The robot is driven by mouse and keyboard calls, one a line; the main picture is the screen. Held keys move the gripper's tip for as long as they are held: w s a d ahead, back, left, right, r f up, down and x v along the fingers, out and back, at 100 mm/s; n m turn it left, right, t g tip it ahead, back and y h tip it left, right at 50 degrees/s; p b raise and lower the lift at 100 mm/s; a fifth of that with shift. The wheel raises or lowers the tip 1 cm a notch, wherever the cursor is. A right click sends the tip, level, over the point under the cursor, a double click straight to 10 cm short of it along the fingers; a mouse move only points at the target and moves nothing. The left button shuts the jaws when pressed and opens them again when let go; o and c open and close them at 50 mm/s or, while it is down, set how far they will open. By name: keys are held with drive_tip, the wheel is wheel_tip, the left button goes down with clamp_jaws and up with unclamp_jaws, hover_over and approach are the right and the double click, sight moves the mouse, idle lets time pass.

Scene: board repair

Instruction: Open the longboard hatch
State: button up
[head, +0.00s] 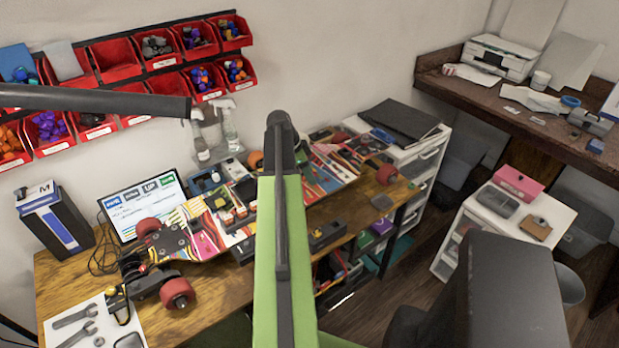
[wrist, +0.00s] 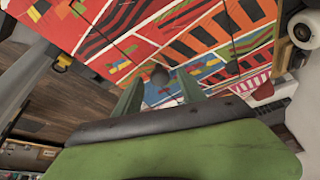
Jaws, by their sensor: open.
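The longboard (head: 327,172) lies underside up on the wooden workbench, with red wheels and a bright patterned surface. Its middle is hidden behind my green arm in the head view. In the wrist view the patterned board (wrist: 195,35) fills the top, crossed by thin dark seams; which seam bounds the hatch I cannot tell. A small dark grey round knob (wrist: 160,75) shows on it. My gripper (wrist: 158,82) is open, its two green fingers on either side of the knob. I cannot tell if they touch it. My gripper is hidden in the head view.
A monitor (head: 145,207) and a dark box (head: 54,220) stand at the bench's left. Tools lie on a white sheet (head: 82,325). Small boxes and tools crowd around the board. A white drawer unit (head: 425,150) adjoins the bench's right end. A pale wheel (wrist: 303,30) shows at right in the wrist view.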

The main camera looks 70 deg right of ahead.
drive_tip(key=shift+r, duration=0.1)
clamp_jaws()
idle(1.2)
